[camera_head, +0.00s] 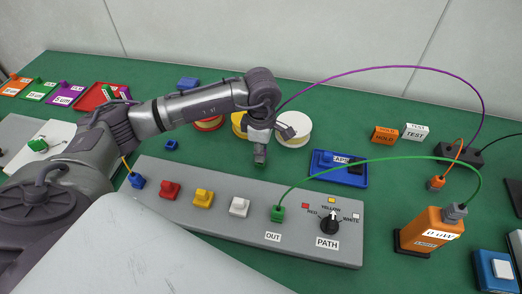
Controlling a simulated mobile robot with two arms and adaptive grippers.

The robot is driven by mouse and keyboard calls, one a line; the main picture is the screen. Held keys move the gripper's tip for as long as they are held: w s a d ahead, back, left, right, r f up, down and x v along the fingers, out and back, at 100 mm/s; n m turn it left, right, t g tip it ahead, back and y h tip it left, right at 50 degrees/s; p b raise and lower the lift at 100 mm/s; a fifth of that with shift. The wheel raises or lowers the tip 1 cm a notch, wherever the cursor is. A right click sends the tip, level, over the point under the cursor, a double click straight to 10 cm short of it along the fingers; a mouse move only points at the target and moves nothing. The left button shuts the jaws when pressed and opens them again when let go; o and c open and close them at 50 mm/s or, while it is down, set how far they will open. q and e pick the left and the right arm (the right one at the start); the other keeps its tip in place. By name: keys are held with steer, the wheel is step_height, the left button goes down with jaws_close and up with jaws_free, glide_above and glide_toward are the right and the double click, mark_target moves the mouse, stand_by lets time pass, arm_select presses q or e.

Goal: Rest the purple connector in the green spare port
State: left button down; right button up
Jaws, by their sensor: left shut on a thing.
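My left gripper (268,142) hangs above the grey panel (322,240), in front of the white spool, and is shut. A purple cable (425,68) arcs from a black box at the right to this gripper. The connector at its end is hidden by the fingers. On the panel stand blue (137,181), red (170,190), yellow (203,197), white (239,207) and green (278,213) pieces. The green one has a green cable rising from it. Another green piece (38,145) lies on a pale plate at the left. I cannot tell which green piece is the spare port. My right gripper is not in view.
An orange meter (432,229) stands at the right, joined to the green cable. A blue tray (328,178), an orange HOLD block (384,134), a white TEST block (415,132) and a black box (458,154) lie behind it. Spools (295,134) stand behind my gripper.

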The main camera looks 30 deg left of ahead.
arm_select(q)
steer(key=shift+f+b, duration=0.7)
steer(key=shift+f, duration=0.05)
stand_by(0.8)
steer(key=c, duration=1)
jaws_free()
steer(key=shift+r, duration=0.1)
steer(key=shift+r+p, duration=1.45)
steer(key=shift+r, duration=1)
jaws_close()
